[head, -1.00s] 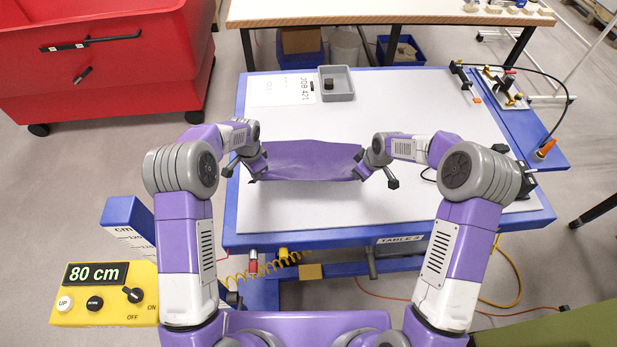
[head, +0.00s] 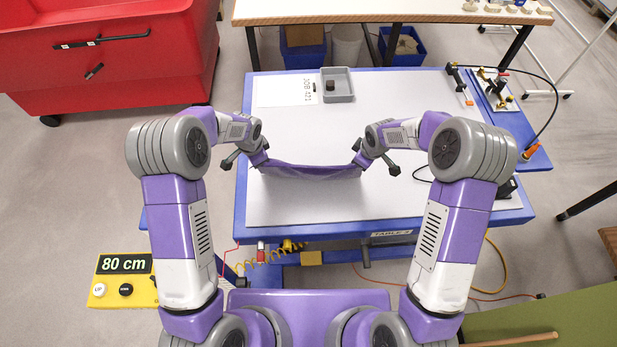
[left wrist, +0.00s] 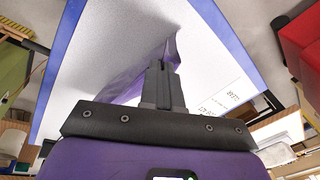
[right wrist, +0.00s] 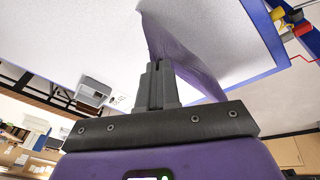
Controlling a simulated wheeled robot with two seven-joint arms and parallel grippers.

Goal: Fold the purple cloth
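The purple cloth (head: 310,172) hangs between my two grippers over the white tabletop, its upper edge sagging a little in the middle. My left gripper (head: 262,163) is shut on the cloth's left end; the cloth also shows at its fingertips in the left wrist view (left wrist: 172,50). My right gripper (head: 357,162) is shut on the cloth's right end, and the right wrist view shows the cloth (right wrist: 185,55) running away from the fingers. Whether the cloth's lower edge touches the table I cannot tell.
The white tabletop (head: 400,95) with a blue border is clear around the cloth. A grey tray (head: 345,97) with a dark block and a paper sheet (head: 275,90) lie at the back. A fixture (head: 495,90) with a black hose stands at the right.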

